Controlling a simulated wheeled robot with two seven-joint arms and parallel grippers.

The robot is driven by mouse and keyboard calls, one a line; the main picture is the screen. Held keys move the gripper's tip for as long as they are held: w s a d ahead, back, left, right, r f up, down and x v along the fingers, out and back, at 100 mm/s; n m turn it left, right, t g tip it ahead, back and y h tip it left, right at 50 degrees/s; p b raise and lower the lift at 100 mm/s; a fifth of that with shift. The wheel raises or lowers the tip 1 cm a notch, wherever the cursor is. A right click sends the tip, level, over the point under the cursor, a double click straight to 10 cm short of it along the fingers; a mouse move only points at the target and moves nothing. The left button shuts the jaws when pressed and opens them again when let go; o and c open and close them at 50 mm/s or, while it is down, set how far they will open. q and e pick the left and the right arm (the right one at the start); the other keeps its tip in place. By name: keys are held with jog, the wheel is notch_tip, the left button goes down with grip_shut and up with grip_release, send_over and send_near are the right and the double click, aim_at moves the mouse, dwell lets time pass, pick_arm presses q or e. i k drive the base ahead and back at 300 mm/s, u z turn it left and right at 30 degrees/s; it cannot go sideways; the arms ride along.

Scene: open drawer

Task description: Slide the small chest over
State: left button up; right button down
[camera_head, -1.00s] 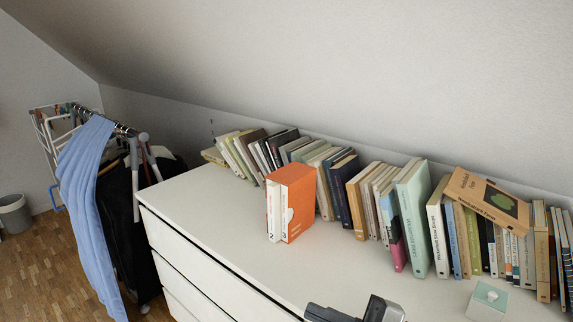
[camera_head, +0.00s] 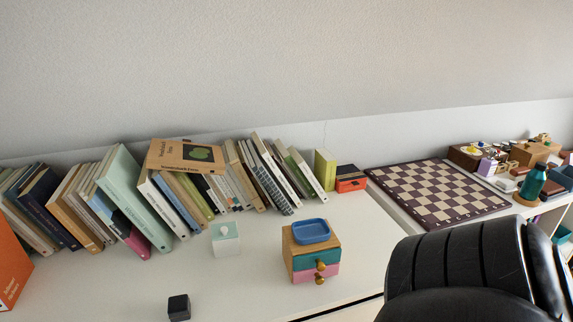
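The small chest (camera_head: 315,269) is a wooden box with a teal drawer front above a pink one, each with a round brassy knob. It stands upright on the white dresser top (camera_head: 255,285), right of the middle of the head view and close to the front edge. A blue tray (camera_head: 311,231) rests on its top. Both drawers look shut. Neither of my grippers can be made out in the head view now, and nothing touches the chest.
A pale box with a knob (camera_head: 226,240) and a small black block (camera_head: 179,307) stand left of the chest. A row of books (camera_head: 180,195) lines the back. A chessboard (camera_head: 438,191) lies right. A black ribbed chair-like shape (camera_head: 465,270) fills the lower right.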

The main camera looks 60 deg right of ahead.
aim_at(291, 249)
jog(key=z, duration=0.55)
jog(key=k, duration=0.35)
jog(key=z, duration=1.2)
jog(key=i, duration=0.5)
jog(key=u, duration=3.3)
jog(key=k, duration=1.25)
jog(key=z, duration=1.7)
